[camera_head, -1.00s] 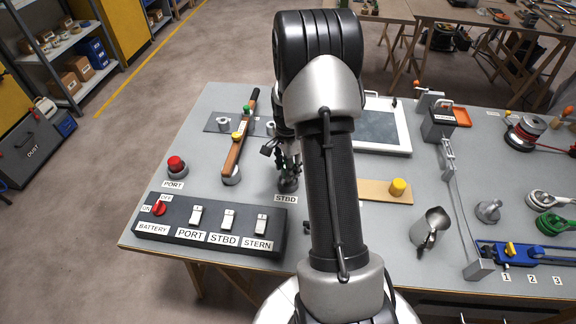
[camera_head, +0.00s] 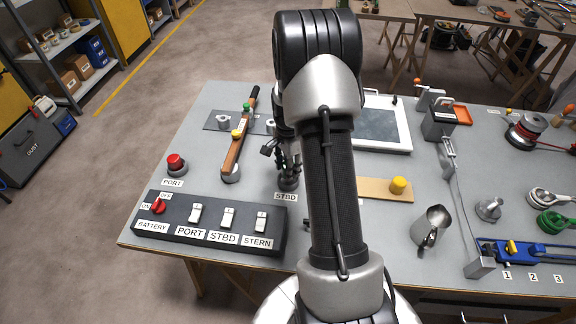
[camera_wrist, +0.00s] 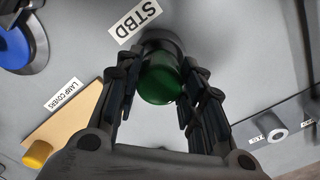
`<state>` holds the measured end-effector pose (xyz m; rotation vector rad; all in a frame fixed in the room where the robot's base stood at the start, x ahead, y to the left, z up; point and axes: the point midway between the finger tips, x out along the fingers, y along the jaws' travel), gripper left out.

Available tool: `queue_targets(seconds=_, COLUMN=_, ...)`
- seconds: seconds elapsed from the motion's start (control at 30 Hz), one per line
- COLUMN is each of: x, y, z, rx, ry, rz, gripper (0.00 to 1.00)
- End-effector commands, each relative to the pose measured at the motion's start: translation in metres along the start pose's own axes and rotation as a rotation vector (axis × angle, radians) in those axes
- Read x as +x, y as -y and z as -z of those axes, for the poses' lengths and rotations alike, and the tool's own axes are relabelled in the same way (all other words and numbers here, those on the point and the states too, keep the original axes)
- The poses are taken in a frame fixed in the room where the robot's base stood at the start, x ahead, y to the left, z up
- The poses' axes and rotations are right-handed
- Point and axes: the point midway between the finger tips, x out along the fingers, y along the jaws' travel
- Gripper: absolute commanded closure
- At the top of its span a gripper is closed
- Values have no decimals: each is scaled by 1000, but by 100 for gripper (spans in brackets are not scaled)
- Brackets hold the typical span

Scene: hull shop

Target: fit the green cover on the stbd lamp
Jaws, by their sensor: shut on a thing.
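The green cover (camera_wrist: 162,80) is between the fingers of my gripper (camera_wrist: 158,92) in the wrist view, and the gripper is shut on it. The cover is at the dark round base of the stbd lamp (camera_wrist: 160,43), beside the STBD label (camera_wrist: 135,20). I cannot tell whether it is fully seated. In the head view my gripper (camera_head: 285,165) is low over the lamp, just above the STBD label (camera_head: 286,196). The gripper and arm hide the cover there.
The PORT lamp (camera_head: 177,162) has a red cover. A switch panel (camera_head: 210,238) lies in front. A lamp covers board (camera_head: 368,190) holds a yellow cover (camera_head: 398,186) at right. A metal jug (camera_head: 430,228) stands farther right.

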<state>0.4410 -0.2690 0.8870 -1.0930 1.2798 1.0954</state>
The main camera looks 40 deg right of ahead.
Motion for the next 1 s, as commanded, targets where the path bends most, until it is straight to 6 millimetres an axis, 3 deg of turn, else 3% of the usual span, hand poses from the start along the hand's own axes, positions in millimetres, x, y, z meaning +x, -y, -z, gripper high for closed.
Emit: queue_targets(seconds=1.0, x=11, y=0, z=0, rx=0, ry=0, rz=1, gripper=80)
